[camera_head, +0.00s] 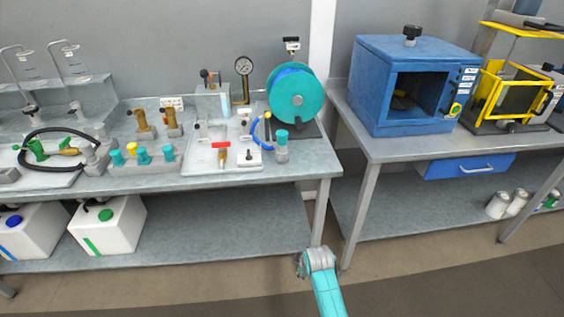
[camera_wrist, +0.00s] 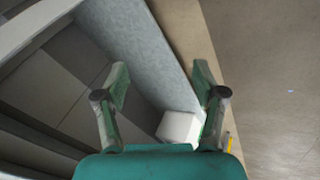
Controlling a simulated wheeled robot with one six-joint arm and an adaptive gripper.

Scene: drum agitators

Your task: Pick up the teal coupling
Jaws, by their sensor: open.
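Several teal pieces show in the head view, and I cannot tell for certain which is the coupling. A teal-topped grey fitting (camera_head: 281,140) stands upright at the right front of the left bench, below the hose reel. Two teal-topped pieces, the left teal piece (camera_head: 143,156) and the right teal piece (camera_head: 168,154), sit in a grey block beside a yellow one. My gripper (camera_wrist: 161,82) is open and empty in the wrist view, its fingers wide apart. In the head view my arm is low in front of the benches, away from these pieces. No teal piece shows between the fingers.
The left bench (camera_head: 245,176) also holds a teal hose reel (camera_head: 293,96), a white tray (camera_head: 195,176) and a black hose (camera_head: 45,133). A blue cabinet (camera_head: 370,85) stands on the right bench. White containers (camera_head: 118,228) sit on the lower shelf. Floor is clear in front.

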